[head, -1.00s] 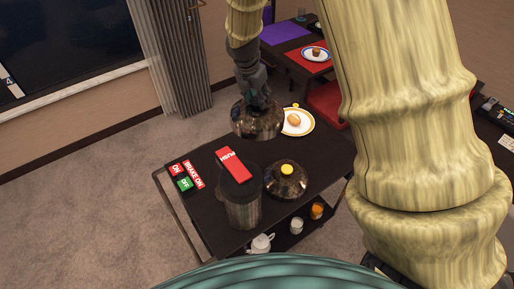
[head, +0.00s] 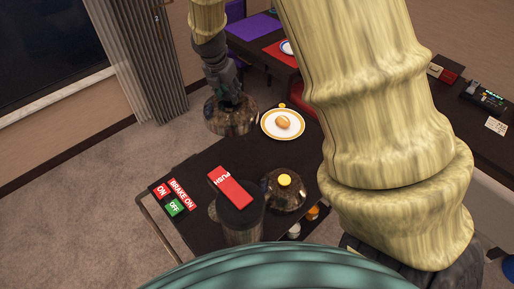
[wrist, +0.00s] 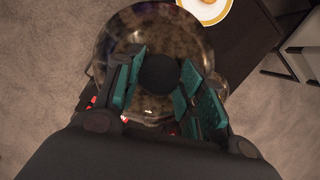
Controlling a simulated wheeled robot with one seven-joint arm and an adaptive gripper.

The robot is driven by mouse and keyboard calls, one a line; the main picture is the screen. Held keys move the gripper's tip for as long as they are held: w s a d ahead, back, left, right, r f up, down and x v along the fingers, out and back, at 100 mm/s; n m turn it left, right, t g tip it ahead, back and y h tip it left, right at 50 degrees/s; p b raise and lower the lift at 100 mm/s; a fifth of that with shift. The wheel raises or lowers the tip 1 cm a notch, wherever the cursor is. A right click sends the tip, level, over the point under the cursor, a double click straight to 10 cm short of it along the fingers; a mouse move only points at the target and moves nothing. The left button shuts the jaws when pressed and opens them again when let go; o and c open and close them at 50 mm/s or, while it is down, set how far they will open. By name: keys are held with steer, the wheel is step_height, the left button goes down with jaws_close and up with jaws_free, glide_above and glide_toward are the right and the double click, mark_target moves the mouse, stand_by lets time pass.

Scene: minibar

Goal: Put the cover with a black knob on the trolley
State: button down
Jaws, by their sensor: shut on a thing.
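My gripper (head: 229,97) is shut on the black knob (wrist: 158,74) of a dark, shiny, dome-shaped cover (head: 231,119). In the wrist view the green finger pads lie on both sides of the knob, and the cover (wrist: 118,42) spreads out below them. In the head view the cover is over the far left edge of the dark trolley (head: 205,160). I cannot tell whether its rim touches the trolley top. Part of the cover reaches past the edge, with carpet below in the wrist view.
A white plate (head: 268,133) with a bread roll (head: 283,122) is right of the cover. A second cover with a yellow knob (head: 285,181) and a canister with a red PUSH label (head: 231,187) stand nearer. Brake labels (head: 181,193) mark the near left corner. A desk is at right.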

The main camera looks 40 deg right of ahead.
steer(key=shift+s+f+b, duration=0.6)
steer(key=shift+s+b, duration=0.2)
step_height(320, 180, down, 23)
steer(key=w+b, duration=0.1)
steer(key=b, duration=0.4)
steer(key=shift+f, duration=0.2)
steer(key=shift+f, duration=0.1)
steer(key=c, duration=0.9)
jaws_free()
steer(key=shift+r+b, duration=0.2)
steer(key=shift+b, duration=0.1)
